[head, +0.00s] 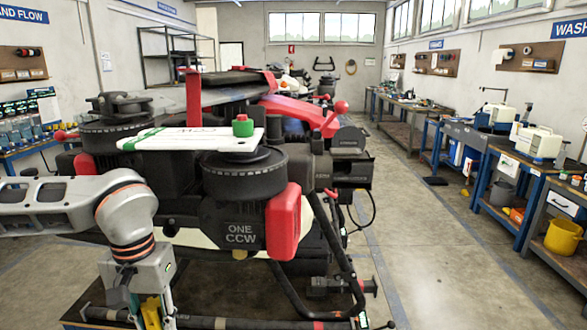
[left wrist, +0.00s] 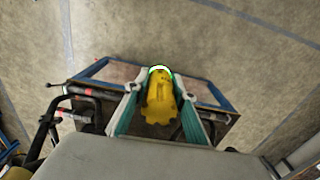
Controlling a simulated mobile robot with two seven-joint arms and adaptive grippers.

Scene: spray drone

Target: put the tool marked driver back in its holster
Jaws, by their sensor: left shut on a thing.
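My left gripper (head: 152,312) points down at the lower left of the head view, in front of the big drone. Its fingers are shut on a yellow tool (left wrist: 160,104). In the left wrist view the tool sits between the two teal-padded fingers, with a white and green ring at its far end. The tool's yellow also shows in the head view (head: 151,314), cut by the lower edge. I can read no marking on it. I cannot make out a holster in either view. My right gripper is not in view.
The black and red drone (head: 236,225) fills the middle, its rotor pod lettered "ONE CCW". Its black skid tubes (head: 343,262) stand close to the right of my left arm. Blue-framed benches (head: 508,196) line the right wall. The floor between is mostly clear.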

